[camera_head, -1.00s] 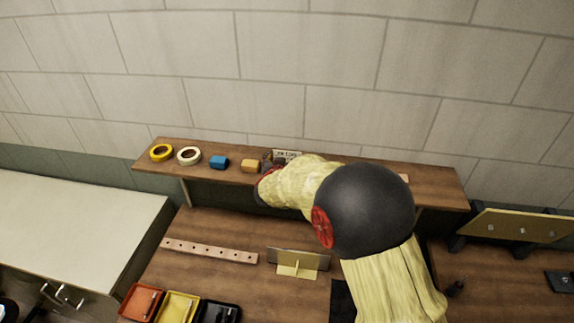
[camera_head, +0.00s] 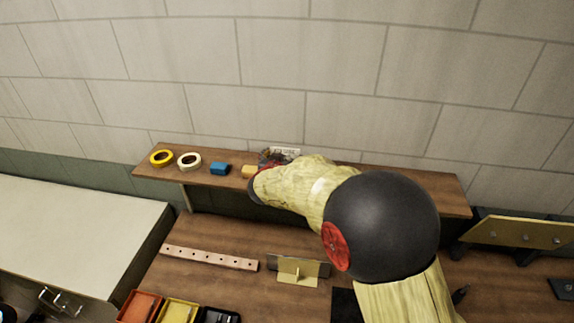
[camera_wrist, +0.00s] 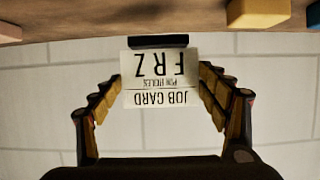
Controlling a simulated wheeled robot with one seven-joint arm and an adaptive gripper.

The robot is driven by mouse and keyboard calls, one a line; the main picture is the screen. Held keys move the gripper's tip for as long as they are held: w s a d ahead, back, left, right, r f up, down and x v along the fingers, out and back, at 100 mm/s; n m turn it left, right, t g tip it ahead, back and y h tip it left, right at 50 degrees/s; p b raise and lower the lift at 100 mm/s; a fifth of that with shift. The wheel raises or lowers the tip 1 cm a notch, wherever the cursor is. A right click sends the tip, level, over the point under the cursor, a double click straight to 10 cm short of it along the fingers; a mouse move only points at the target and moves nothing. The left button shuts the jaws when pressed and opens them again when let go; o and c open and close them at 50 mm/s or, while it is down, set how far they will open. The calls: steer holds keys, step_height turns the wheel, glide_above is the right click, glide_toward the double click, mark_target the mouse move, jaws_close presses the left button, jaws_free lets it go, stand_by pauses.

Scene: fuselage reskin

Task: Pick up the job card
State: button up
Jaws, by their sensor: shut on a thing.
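The job card (camera_wrist: 160,80) is a white card with black lettering, upside down in the wrist view, with a dark strip along its top edge there. My gripper (camera_wrist: 160,92) is shut on the card, with a jointed finger at each of its side edges. In the head view the card (camera_head: 284,152) shows only as a small pale patch above the shelf, by the wall. My gripper (camera_head: 268,160) is mostly hidden there behind my arm.
The wooden shelf (camera_head: 215,181) holds a yellow tape roll (camera_head: 161,158), a white tape roll (camera_head: 189,161), a blue block (camera_head: 220,168) and a yellow block (camera_head: 249,171). Below are a drilled strip (camera_head: 210,257), a bracket (camera_head: 298,270) and coloured bins (camera_head: 180,311).

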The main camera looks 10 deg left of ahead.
steer(key=s+r, duration=0.1)
steer(key=s+a+r, duration=0.1)
steer(key=r, duration=0.1)
steer(key=s+a+r, duration=0.1)
steer(key=shift+a+r, duration=0.2)
steer(key=shift+r, duration=0.1)
steer(key=s+a+r, duration=0.3)
steer(key=s+a, duration=0.2)
steer(key=s, duration=0.2)
steer(key=shift+r, duration=0.35)
